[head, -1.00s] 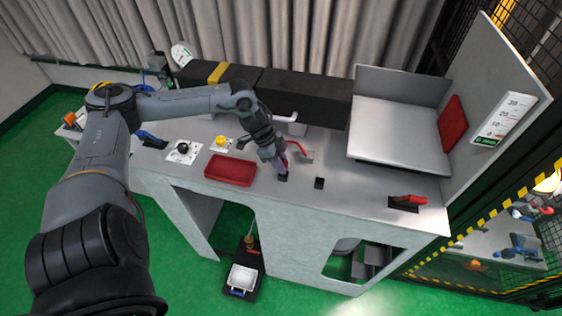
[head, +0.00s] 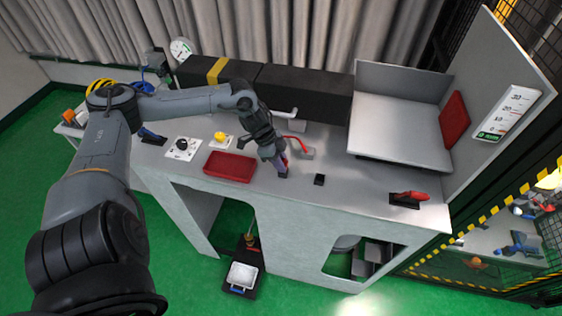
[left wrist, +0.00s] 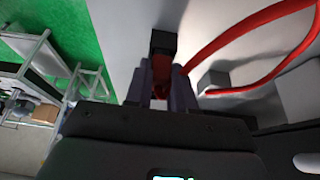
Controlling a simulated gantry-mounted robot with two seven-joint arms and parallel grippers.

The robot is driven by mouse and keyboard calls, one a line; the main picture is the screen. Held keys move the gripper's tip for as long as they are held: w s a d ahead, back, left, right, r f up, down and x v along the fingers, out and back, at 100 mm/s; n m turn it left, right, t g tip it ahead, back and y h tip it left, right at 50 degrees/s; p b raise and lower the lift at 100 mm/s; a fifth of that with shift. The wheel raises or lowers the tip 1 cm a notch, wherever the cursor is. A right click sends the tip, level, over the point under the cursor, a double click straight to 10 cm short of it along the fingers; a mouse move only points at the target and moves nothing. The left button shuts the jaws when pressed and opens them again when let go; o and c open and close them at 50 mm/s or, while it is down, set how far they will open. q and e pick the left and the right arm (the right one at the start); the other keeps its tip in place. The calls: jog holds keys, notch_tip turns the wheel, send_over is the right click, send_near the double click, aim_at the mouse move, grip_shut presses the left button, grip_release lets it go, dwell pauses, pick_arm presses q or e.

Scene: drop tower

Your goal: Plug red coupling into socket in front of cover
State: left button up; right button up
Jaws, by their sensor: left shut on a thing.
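My left gripper (head: 281,168) is over the middle of the grey bench top, shut on the red coupling. In the left wrist view the red coupling (left wrist: 164,77) sits between the fingers, and its tip meets a black block (left wrist: 163,42) just ahead. This looks like the socket; I cannot tell how deep the coupling is in it. A red hose (head: 296,141) arcs to a small grey block (head: 306,153). A second small black block (head: 319,180) stands apart to the right. A long black cover (head: 305,95) with a yellow band runs behind. My right gripper is not in view.
A red tray (head: 230,167) lies left of the gripper, with a yellow button (head: 220,137) and a black knob (head: 183,146) beyond. A red-handled switch (head: 408,197) is at the right front. The bench between block and switch is clear.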

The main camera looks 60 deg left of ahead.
pick_arm(q)
jog(key=shift+f, duration=0.15)
jog(key=o, duration=0.9)
jog(key=shift+s+a+r, duration=0.3)
jog(key=shift+r, duration=0.3)
jog(key=shift+p+v, duration=1.35)
jog(key=shift+v, duration=3.3)
